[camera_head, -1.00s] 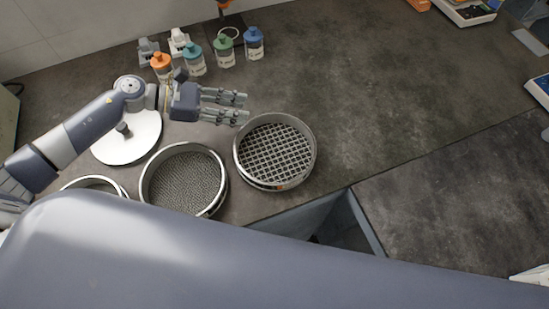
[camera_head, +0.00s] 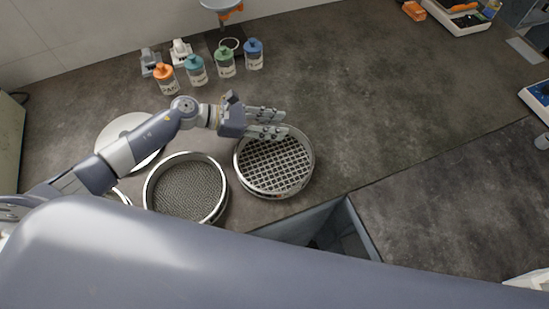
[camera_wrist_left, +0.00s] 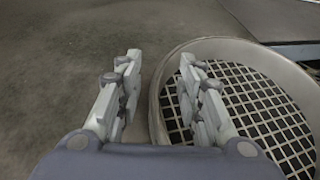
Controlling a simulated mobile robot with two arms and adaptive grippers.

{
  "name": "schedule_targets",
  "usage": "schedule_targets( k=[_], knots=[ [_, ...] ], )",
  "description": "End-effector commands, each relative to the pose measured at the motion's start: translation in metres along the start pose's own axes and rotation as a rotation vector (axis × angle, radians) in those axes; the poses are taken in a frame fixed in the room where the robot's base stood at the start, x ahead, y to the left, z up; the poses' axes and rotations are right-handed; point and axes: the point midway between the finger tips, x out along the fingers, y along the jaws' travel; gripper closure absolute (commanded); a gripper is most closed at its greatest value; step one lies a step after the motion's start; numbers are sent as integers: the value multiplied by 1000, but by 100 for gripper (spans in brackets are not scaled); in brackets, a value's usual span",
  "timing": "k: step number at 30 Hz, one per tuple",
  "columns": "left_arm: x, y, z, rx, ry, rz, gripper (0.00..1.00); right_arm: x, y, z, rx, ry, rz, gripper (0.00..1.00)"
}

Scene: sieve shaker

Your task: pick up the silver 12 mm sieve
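A round silver sieve with a coarse square mesh (camera_head: 275,167) lies flat on the dark worktop right of the finer sieve; no size mark is readable. It also shows at the right of the left wrist view (camera_wrist_left: 262,108). My left gripper (camera_head: 285,123) is over its far rim, fingers pointing right and covering part of that rim. In the left wrist view the two fingers (camera_wrist_left: 160,58) are apart, one outside the rim and the other overlapping the mesh side. Nothing is clamped; contact cannot be told. My right gripper is not in view.
A finer-mesh silver sieve (camera_head: 187,188) stands just left, with another rim partly hidden beyond it. A white disc (camera_head: 122,135) lies under my left arm. Several capped bottles (camera_head: 224,64) stand behind. An opening (camera_head: 335,232) lies in front. The worktop right of the coarse sieve is clear.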

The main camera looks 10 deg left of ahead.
Motion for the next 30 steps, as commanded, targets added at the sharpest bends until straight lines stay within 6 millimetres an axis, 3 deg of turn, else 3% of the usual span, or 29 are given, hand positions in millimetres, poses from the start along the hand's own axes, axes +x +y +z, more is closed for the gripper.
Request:
schedule_targets(
  k=[7, 12, 23, 30],
  knots=[
    [2, 0, 0, 1, 1, 0, 65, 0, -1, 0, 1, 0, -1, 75],
    [2, 0, -1, 0, 1, 0, 100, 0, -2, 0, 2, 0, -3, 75],
    [1, 0, 1, 0, -1, 0, 100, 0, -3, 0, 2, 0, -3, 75],
    [-10, 0, 26, 7, 0, 0, 100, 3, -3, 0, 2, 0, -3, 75]
  ],
)
